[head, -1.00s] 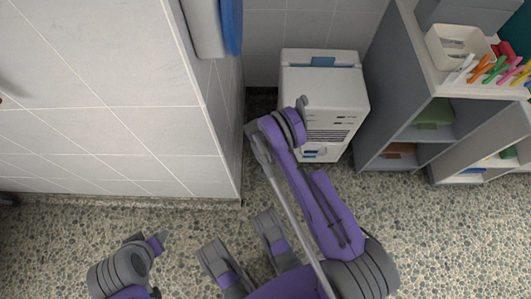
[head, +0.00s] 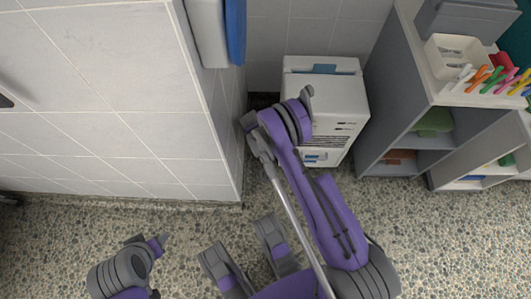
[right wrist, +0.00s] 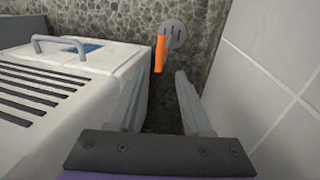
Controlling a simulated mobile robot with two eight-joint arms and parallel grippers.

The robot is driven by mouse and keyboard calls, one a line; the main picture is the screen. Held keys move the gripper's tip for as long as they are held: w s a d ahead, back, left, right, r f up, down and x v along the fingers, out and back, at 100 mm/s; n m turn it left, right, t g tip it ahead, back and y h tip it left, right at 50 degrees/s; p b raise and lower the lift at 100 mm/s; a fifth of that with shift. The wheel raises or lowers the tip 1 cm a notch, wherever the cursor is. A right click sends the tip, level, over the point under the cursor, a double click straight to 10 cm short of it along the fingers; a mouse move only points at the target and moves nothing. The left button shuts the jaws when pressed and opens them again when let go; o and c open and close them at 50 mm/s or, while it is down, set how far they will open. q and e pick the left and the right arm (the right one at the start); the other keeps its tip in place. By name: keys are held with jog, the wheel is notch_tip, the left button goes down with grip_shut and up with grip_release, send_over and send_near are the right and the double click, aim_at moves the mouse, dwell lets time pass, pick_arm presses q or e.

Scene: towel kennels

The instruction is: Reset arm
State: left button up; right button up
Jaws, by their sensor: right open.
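My right gripper (right wrist: 157,88) is open in the right wrist view, and nothing shows between its fingers. It points down into the narrow gap between the white machine (right wrist: 75,65) and the tiled wall (right wrist: 270,50). In the head view my right arm reaches to the front left of the white machine (head: 325,95), and its fingers are hidden there.
A grey shelf (head: 395,115) with a white tray (head: 437,62) and coloured clips stands right of the machine. The floor in front is clear.

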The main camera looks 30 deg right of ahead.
jog(key=shift+w+a+r, duration=0.1)
jog(key=shift+a+r, duration=0.05)
jog(key=shift+r, duration=0.75)
